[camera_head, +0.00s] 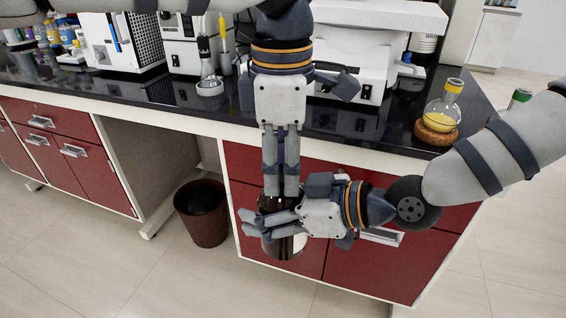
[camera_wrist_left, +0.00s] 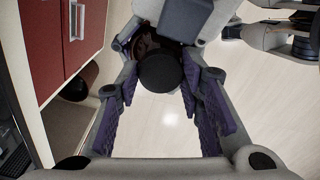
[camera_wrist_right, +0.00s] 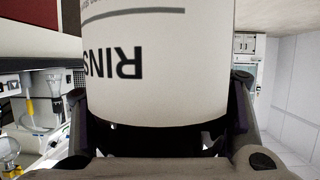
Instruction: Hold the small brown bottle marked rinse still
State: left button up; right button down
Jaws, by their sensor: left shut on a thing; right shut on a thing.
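The small brown bottle (camera_head: 283,249) is held upright in front of the red drawers, clear of the floor. My right gripper (camera_head: 265,226) comes in from the right and is shut around its body. In the right wrist view its white label (camera_wrist_right: 155,90) fills the middle, with "RINS" upside down and the rest cut off by the curve. My left gripper (camera_head: 282,192) points straight down from above and is shut on the bottle's top. The left wrist view shows the dark round cap (camera_wrist_left: 160,72) between its fingers. Fingers hide much of the bottle.
The black bench top (camera_head: 200,95) lies behind my grippers, with white instruments on it. A flask of yellow liquid (camera_head: 442,108) stands on a cork ring near its right end. A dark red bin (camera_head: 202,215) stands on the floor left of the drawers. The floor in front is clear.

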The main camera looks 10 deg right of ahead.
pick_arm(q)
jog(key=o, duration=1.3)
jog(key=shift+r, duration=0.1)
